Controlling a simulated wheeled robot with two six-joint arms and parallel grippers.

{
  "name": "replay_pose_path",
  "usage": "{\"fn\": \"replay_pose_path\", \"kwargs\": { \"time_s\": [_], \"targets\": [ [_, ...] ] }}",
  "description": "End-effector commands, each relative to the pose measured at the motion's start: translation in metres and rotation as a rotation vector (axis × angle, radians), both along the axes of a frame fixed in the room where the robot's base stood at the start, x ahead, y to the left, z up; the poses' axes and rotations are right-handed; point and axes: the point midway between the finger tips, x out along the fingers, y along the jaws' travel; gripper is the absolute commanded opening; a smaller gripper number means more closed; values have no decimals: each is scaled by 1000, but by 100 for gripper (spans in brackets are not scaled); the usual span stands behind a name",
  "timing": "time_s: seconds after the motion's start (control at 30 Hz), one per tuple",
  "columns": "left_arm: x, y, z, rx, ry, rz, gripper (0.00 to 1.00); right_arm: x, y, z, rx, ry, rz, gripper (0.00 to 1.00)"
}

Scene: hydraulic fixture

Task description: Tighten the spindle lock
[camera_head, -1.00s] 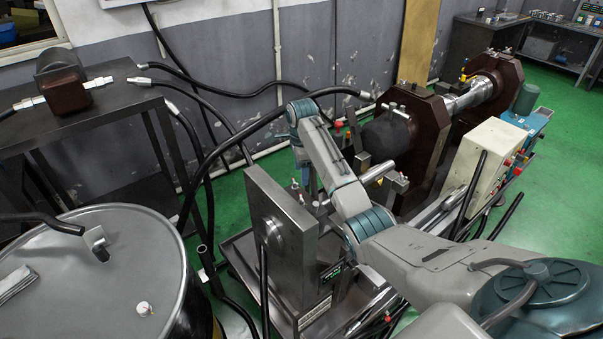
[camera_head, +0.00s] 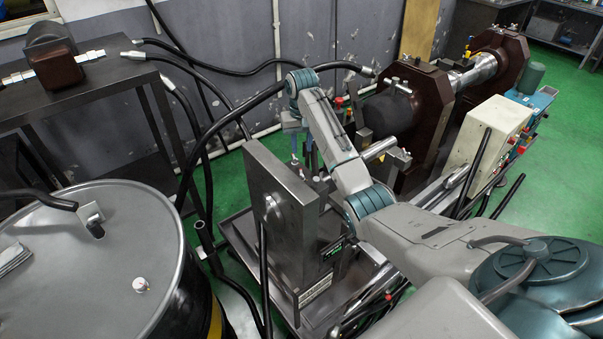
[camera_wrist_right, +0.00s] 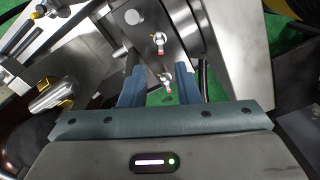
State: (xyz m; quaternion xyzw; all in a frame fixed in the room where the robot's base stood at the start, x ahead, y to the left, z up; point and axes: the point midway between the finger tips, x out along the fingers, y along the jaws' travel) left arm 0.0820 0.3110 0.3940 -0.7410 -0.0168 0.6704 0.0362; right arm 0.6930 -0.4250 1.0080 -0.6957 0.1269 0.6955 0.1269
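My right gripper (camera_head: 303,156) points down behind the upright steel plate (camera_head: 275,210) of the fixture, partly hidden by my own arm. In the right wrist view its two blue-grey fingers (camera_wrist_right: 160,88) are spread apart. A small metal lever with a red tip (camera_wrist_right: 167,83) shows in the gap between the fingers, with no visible contact. A second red-tipped lever (camera_wrist_right: 159,42) sits farther off on the steel block (camera_wrist_right: 150,20). I cannot tell which lever is the spindle lock. My left gripper is not in view.
A grey drum (camera_head: 95,245) stands at lower left, with a dark table (camera_head: 70,90) behind it. Black hoses (camera_head: 215,140) hang between table and fixture. A brown flange (camera_head: 432,110) and a cream control box (camera_head: 490,135) stand on the right. Green floor (camera_head: 560,180) is clear at far right.

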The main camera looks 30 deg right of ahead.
Motion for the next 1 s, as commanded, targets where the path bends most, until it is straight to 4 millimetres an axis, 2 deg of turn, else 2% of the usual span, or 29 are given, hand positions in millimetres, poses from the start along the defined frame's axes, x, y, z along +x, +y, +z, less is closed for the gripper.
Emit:
{"fn": "replay_pose_path", "kwargs": {
  "time_s": [0.17,0.5,0.7,1.0],
  "targets": [
    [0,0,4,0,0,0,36,-1,0,-9,1,3,34,29],
    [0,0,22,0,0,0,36,-1,0,-70,2,5,31,29],
    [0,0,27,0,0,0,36,-1,0,-98,1,3,31,29],
    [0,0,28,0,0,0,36,0,0,-108,0,0,31,29]
  ]
}}
